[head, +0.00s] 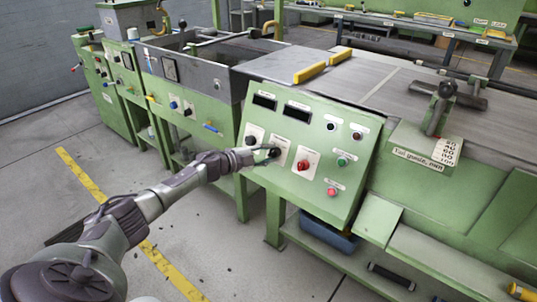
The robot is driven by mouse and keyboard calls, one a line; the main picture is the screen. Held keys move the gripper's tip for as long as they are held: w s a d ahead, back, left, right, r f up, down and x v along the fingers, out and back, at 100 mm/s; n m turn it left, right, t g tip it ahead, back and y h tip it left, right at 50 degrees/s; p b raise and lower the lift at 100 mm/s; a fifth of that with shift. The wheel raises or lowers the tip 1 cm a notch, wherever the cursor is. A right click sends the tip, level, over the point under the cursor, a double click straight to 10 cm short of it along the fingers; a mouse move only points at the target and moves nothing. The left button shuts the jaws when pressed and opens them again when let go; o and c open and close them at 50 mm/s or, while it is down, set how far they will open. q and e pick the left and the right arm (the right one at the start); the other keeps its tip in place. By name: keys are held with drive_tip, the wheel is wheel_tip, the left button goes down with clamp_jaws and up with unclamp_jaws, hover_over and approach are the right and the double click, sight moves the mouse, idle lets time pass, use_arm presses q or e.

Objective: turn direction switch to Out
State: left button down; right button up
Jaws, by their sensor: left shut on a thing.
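The green control panel (312,200) slopes toward me in the middle of the head view. My left gripper (269,154) reaches it from the left and is shut on a dark rotary switch knob (275,152) on a white plate at the panel's upper left. This appears to be the direction switch. The fingers partly hide the knob, and its label and pointer position are too small to read. Another black knob (249,141) sits just to its left, close to my gripper. My right gripper is not in view.
A red rotary switch (303,165) lies right of the held knob. A green button (341,162) and a red button (332,191) are farther right. Two dark displays (297,112) sit along the top. A blue bin (330,235) stands below. Grey floor is open at left.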

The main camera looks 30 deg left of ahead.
use_arm(q)
drive_tip(key=shift+m, duration=0.7)
drive_tip(key=c, duration=0.8)
unclamp_jaws()
drive_tip(key=v, duration=1.2)
drive_tip(key=shift+r, duration=0.25)
drive_tip(key=shift+w, duration=0.1)
